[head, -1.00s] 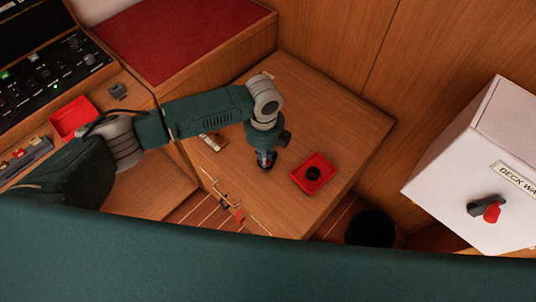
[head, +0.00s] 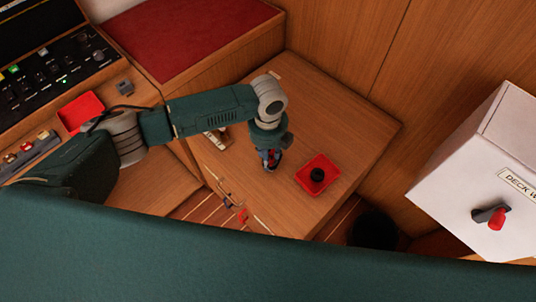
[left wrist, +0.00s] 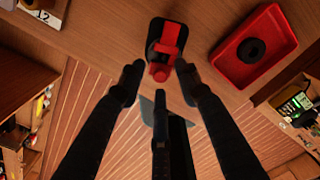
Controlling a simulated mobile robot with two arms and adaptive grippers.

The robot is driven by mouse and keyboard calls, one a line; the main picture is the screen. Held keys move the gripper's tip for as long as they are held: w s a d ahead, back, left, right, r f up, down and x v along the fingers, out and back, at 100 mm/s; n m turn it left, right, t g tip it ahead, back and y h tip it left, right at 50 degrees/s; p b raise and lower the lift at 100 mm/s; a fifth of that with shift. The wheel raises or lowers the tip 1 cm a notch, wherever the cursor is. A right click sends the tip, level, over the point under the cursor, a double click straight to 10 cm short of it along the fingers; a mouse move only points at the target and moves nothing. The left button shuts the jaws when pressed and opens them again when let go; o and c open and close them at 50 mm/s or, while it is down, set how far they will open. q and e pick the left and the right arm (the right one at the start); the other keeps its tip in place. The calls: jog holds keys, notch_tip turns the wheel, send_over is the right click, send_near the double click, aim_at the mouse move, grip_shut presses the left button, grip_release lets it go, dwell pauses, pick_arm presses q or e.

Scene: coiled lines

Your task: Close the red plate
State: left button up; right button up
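A small black base with a red plate-like piece (left wrist: 168,38) shows in the left wrist view, at the wooden top's edge. The red piece ends in a rounded red tip pointing toward my gripper. My left gripper (left wrist: 158,88) is open, its dark fingers spread either side of that tip. I cannot tell whether they touch it. In the head view, my left gripper (head: 270,166) is low over the wooden top, with a bit of red beside it. A shallow red tray (head: 317,174) holding a black ring lies to its right; it also shows in the wrist view (left wrist: 282,65). My right gripper is not in view.
A white box (head: 484,165) with a red-handled switch (head: 492,217) stands at right. A black control panel (head: 60,70) and another red tray (head: 80,112) are at left. A rail (head: 222,190) runs along the wooden top's front edge. Bare wood (head: 340,125) lies behind the tray.

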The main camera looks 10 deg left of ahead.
pick_arm(q)
jog(key=shift+r, duration=0.1)
notch_tip(320, 180, up, 12)
dwell(0.5)
dwell(0.4)
